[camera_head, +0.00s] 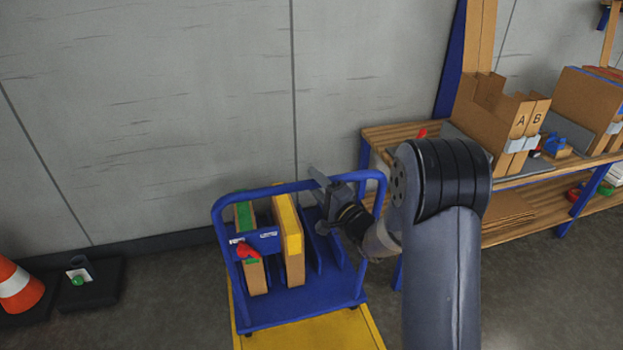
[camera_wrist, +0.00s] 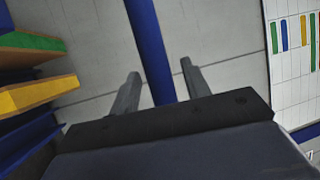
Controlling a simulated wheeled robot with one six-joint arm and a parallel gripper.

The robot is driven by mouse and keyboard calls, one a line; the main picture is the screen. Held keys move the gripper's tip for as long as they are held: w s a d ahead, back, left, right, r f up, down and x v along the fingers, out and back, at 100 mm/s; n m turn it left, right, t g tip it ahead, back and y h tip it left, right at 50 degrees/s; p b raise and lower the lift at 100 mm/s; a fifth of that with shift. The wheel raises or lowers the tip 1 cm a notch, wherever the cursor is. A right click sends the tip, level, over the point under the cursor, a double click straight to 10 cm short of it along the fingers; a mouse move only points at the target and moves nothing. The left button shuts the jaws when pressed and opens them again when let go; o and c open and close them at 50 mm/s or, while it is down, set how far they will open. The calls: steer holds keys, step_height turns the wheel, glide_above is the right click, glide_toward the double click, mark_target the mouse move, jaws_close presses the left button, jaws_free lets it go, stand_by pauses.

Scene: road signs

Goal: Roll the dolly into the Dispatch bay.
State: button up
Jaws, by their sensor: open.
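The blue dolly (camera_head: 270,312) stands against the grey wall, partly over a yellow floor area (camera_head: 320,333). Its blue push handle (camera_head: 268,190) rises at the top. Two cardboard packages stand in its slots, one with a green top (camera_head: 248,250) and one with a yellow top (camera_head: 289,240). The slots to their right look empty. My gripper (camera_head: 325,185) is at the right part of the handle bar. In the wrist view the blue bar (camera_wrist: 150,50) runs between the two open fingers of my gripper (camera_wrist: 158,85). I cannot tell whether the fingers touch it.
A wooden workbench (camera_head: 400,132) with cardboard boxes (camera_head: 490,105) stands on the right. An orange and white cone (camera_head: 17,285) and a black base with a green item (camera_head: 80,285) stand at the left. A board with coloured strips (camera_wrist: 295,50) shows in the wrist view.

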steer(key=shift+x, duration=0.95)
steer(key=shift+c, duration=0.2)
jaws_close()
